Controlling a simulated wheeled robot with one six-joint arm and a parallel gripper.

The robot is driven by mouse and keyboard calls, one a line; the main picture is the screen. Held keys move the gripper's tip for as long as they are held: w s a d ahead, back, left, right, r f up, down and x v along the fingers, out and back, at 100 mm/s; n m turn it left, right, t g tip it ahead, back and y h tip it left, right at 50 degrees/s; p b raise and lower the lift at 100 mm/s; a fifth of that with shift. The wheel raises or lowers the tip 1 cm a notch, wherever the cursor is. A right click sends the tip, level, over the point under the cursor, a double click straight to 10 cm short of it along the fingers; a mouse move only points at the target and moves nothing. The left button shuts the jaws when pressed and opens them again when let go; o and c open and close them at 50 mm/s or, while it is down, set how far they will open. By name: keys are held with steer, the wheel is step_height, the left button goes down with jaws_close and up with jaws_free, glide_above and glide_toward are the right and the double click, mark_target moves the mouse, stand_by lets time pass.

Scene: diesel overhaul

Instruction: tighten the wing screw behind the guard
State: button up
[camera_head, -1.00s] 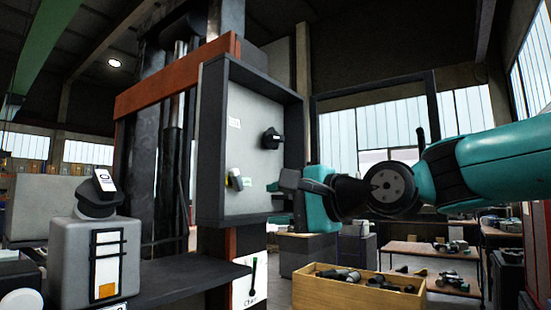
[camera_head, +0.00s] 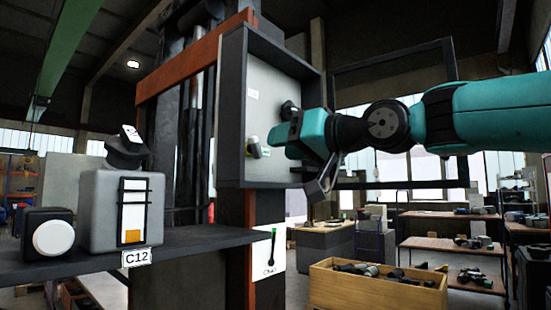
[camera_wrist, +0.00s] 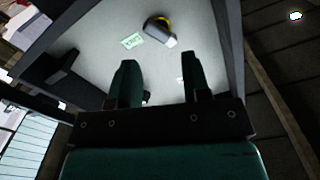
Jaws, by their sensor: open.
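A dark shallow box (camera_head: 232,110) with a pale back panel stands on the column. On its panel is a grey and yellow fitting (camera_head: 253,146) beside a green label (camera_head: 266,152). In the wrist view the fitting (camera_wrist: 158,28) lies ahead of the fingers, beyond the label (camera_wrist: 132,41). I cannot tell which fitting is the wing screw. My gripper (camera_head: 283,134) is at the box's open front, its fingers (camera_wrist: 158,78) apart. A small dark part (camera_wrist: 146,97) shows between them.
A dark rectangular frame (camera_head: 393,65) stands right of the box, behind my arm. A grey shelf (camera_head: 190,245) juts left, bearing a grey unit (camera_head: 98,210) and a round-faced block (camera_head: 52,238). A wooden crate of parts (camera_head: 335,290) stands below right.

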steer(key=n+b, duration=0.1)
steer(key=n, duration=0.2)
steer(key=a+n+b, duration=0.1)
steer(key=n, duration=0.2)
steer(key=w+n+b, duration=0.1)
steer(key=n, duration=0.2)
steer(key=shift+a+b, duration=0.15)
steer(key=shift+b, duration=0.2)
steer(key=shift+w+a+r, duration=0.1)
steer(key=shift+w+a, duration=0.1)
steer(key=shift+a, duration=0.05)
steer(key=shift+w+a, duration=0.1)
steer(key=shift+a, duration=0.15)
